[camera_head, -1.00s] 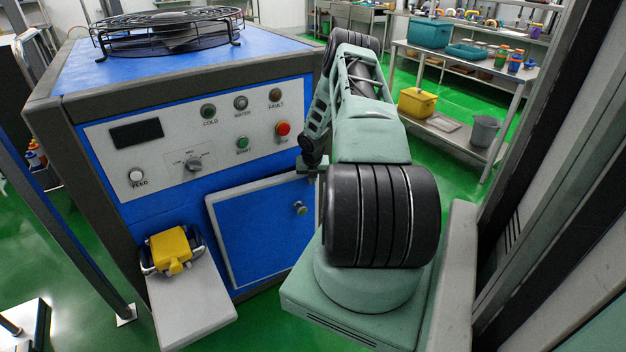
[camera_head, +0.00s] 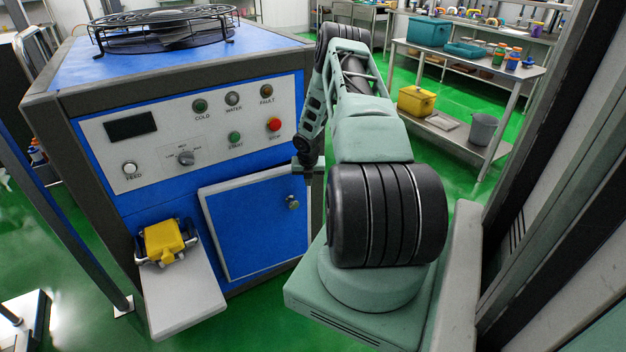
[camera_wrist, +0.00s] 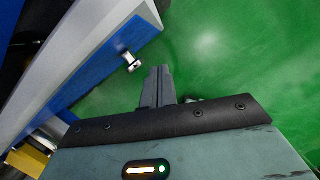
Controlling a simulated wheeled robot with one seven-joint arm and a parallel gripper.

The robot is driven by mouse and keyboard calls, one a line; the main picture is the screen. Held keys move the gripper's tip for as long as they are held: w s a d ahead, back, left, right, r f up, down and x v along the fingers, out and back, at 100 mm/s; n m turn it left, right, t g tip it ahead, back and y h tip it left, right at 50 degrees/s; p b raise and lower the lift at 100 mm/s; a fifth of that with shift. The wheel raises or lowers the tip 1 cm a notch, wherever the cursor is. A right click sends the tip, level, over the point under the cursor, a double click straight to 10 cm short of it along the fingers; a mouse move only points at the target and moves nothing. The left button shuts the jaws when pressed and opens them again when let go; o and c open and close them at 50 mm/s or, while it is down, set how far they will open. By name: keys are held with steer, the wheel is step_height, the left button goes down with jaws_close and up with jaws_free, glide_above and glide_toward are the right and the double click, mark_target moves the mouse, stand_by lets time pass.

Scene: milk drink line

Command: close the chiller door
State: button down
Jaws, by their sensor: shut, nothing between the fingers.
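The chiller door (camera_head: 250,235) is a blue panel with a pale frame on the front of the blue cabinet. It appears to stand slightly ajar; its pale edge shows along the top. Its small round knob (camera_head: 293,202) is near the right side. In the wrist view the door (camera_wrist: 90,60) runs diagonally at the left, with the knob (camera_wrist: 130,62) standing out from it. My gripper (camera_wrist: 158,75) is shut and empty, its fingers just right of the knob over the green floor. A gap seems to separate them from the door.
A control panel (camera_head: 195,135) with buttons is above the door. A yellow part (camera_head: 163,240) sits on a grey ledge (camera_head: 182,300) left of the door. A shelf rack (camera_head: 465,65) with bins stands at the back right. Green floor is open between rack and cabinet.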

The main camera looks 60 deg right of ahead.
steer(key=d+b+v, duration=0.1)
steer(key=v, duration=0.8)
steer(key=a+f+m+t+h+b, duration=0.25)
steer(key=f+m+t+b, duration=0.4)
steer(key=f+b, duration=0.9)
steer(key=s+a+r+m+t+h+b, duration=0.2)
steer(key=s+m+t+h+b, duration=0.5)
steer(key=b, duration=1.5)
steer(key=f+b+x, duration=0.1)
steer(key=b+x, duration=0.1)
steer(key=x, duration=1.1)
steer(key=shift+g+y, duration=0.35)
steer(key=shift+y, duration=0.1)
steer(key=shift+w+r, duration=0.1)
